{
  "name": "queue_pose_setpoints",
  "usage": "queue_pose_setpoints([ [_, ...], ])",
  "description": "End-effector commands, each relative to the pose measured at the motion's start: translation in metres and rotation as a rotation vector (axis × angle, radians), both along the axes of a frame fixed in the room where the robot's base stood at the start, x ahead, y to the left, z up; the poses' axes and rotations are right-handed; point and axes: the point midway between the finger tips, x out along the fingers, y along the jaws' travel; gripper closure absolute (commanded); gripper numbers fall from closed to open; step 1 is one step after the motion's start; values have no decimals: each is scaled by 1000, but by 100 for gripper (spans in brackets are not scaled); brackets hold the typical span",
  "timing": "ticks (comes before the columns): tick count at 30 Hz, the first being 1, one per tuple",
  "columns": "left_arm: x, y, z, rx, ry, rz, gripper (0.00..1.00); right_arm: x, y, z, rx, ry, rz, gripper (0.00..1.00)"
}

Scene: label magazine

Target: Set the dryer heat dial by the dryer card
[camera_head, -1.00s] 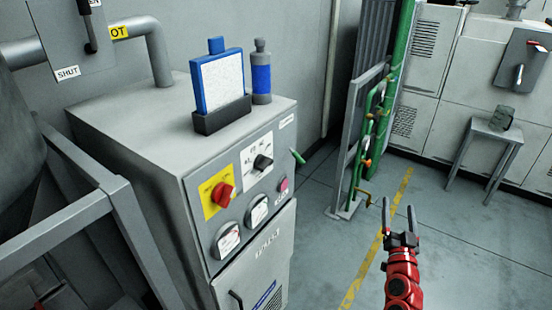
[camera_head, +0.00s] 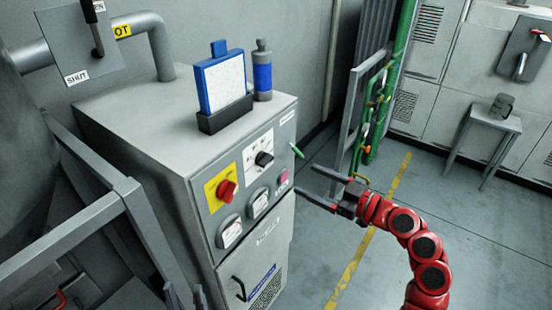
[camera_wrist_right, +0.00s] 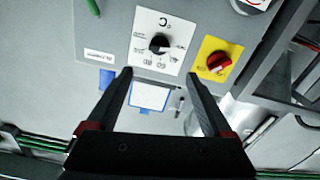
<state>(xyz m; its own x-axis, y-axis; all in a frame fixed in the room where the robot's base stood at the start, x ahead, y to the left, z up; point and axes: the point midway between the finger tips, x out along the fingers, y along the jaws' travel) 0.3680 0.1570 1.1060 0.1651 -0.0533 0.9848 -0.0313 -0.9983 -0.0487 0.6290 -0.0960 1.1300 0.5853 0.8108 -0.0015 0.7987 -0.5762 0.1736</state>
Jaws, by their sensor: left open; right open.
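The grey dryer cabinet (camera_head: 150,130) stands left of centre. Its black heat dial (camera_head: 264,159) sits on a white scale plate on the front panel. It also shows upside down in the right wrist view (camera_wrist_right: 160,43). A blue-framed white card (camera_head: 224,82) stands in a dark holder on the cabinet top; its writing is too small to read. My right gripper (camera_head: 325,187) is open and empty, right of the panel and apart from it, its fingers pointing at the panel.
A red knob on a yellow plate (camera_head: 227,190) sits left of the dial, with round gauges (camera_head: 229,231) below. A pink button (camera_head: 283,180) and a green lever (camera_head: 297,151) are to the right. A blue bottle (camera_head: 262,72) stands by the card. Grey railings (camera_head: 120,205) crowd the left.

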Motion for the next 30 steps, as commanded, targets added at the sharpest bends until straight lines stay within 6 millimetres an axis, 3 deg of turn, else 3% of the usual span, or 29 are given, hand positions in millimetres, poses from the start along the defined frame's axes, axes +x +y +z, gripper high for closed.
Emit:
queue_pose_setpoints([
  [6,0,0,25,0,0,0,50,31,45,6,2,2,4,15],
  [13,0,0,40,0,0,0,50,56,77,4,2,1,-1,15],
  [18,0,0,43,0,0,0,50,64,88,2,0,-1,-1,15],
  [27,0,0,43,0,0,0,50,66,90,0,0,0,-3,15],
  [30,0,0,43,0,0,0,50,66,90,0,1,-1,-3,31],
])
